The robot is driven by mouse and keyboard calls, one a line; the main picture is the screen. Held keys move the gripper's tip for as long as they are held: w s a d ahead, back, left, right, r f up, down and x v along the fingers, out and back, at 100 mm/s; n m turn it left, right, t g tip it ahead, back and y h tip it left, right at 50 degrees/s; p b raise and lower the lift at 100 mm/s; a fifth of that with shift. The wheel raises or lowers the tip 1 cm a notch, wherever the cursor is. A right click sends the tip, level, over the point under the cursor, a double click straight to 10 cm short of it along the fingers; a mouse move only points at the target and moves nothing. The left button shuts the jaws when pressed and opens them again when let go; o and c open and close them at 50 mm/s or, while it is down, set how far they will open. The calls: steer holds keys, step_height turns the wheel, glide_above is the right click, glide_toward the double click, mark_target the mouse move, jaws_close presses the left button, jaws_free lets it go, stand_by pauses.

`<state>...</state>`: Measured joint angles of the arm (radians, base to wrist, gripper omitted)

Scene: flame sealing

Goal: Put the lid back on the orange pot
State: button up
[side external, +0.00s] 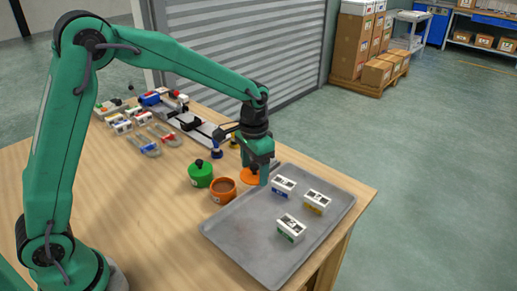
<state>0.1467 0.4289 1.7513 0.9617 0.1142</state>
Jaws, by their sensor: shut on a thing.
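The orange pot (222,194) stands open on the wooden table, with a brown inside showing. The orange lid (247,178) is to the right of the pot, apart from it and near the tray's edge. My gripper (261,176) points down at the lid and is shut on it; the fingers hide the lid's right part and its knob. I cannot tell whether the lid touches the table or is just above it.
A green pot (200,177) with a black knob on its lid stands left of the orange pot, close to it. A grey tray (245,233) on the right holds three small boxes (291,228). Clamps (147,145) and a rail device (188,123) lie farther back.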

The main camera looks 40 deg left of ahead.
steer(key=s+a, duration=0.3)
steer(key=a, duration=0.6)
steer(key=shift+s+a+r, duration=0.2)
steer(key=shift+r, duration=0.1)
steer(key=shift+f, duration=0.15)
steer(key=shift+f, duration=3.05)
steer(key=shift+f, duration=0.15)
steer(key=o, duration=1.2)
steer(key=shift+c, duration=0.2)
